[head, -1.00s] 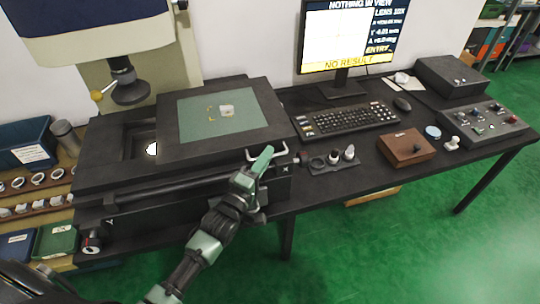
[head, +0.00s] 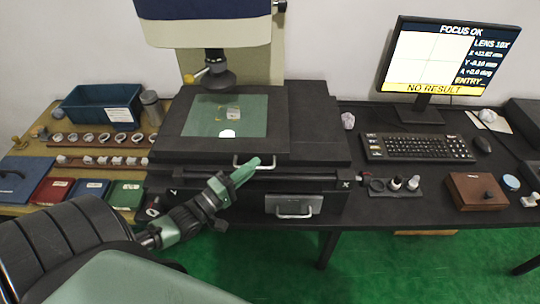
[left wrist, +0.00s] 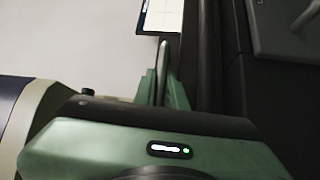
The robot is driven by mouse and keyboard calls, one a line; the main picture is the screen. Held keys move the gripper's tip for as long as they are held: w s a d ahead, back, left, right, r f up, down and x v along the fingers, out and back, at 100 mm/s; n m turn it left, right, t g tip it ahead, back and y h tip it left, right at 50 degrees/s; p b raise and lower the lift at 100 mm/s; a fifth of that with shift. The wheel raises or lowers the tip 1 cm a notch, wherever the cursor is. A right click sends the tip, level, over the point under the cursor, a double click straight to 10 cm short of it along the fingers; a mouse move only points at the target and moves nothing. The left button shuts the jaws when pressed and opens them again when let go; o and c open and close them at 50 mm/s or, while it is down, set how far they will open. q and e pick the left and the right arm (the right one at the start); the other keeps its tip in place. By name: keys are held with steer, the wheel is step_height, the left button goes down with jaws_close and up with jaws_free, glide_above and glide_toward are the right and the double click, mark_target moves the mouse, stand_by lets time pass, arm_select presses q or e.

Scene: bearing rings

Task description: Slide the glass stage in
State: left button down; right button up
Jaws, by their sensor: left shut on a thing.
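The glass stage (head: 258,124) is a greenish pane in a black frame (head: 275,100) on the black machine base. It lies under the dark lens (head: 213,75), with a small pale part (head: 232,111) and a bright light spot on it. My left gripper (head: 243,170) is shut on the metal handle (head: 237,163) at the frame's front edge. My right gripper is not in view.
A second handle (head: 294,212) sits on the base's front, right of my gripper. The monitor (head: 445,60) reads FOCUS OK and NO RESULT. A keyboard (head: 417,147) stands right, with a small holder (head: 393,187) before it. Rings (head: 104,138) and a blue bin (head: 102,104) are at left.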

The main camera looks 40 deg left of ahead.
arm_select(q)
steer(key=shift+s+a+f, duration=0.1)
steer(key=shift+s+a, duration=0.3)
steer(key=shift+a, duration=0.25)
steer(key=c, duration=1.6)
jaws_free()
steer(key=shift+o, duration=0.6)
steer(key=shift+s+a, duration=0.1)
steer(key=shift+s, duration=0.2)
steer(key=r+b+v, duration=0.1)
steer(key=v, duration=0.6)
steer(key=shift+s+f, duration=0.2)
steer(key=shift+f, duration=0.35)
